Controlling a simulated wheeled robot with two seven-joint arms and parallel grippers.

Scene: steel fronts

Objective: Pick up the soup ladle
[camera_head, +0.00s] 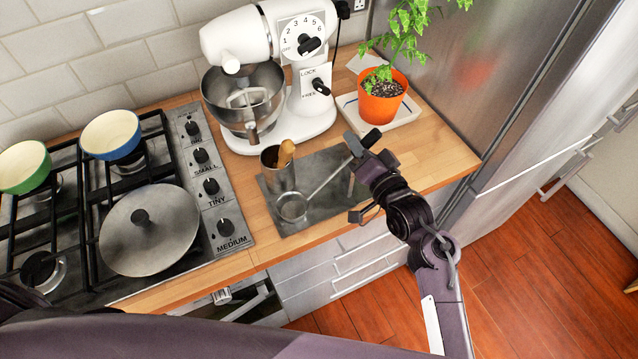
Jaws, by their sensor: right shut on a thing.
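The soup ladle (293,206) is a metal ladle with a round bowl and a long thin handle. Its bowl is at the lower left over a dark grey board (325,165), and its handle slants up to the right. I cannot tell whether the bowl touches the board. My right gripper (362,147) is shut on the upper end of the handle, near the board's right edge. The gripper hides part of the handle there. My left gripper is not in view.
A stand mixer (300,108) and an orange potted plant (383,97) stand behind. The stove with a lidded pan (150,238) is at left. Bare wooden counter (437,150) lies at right.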

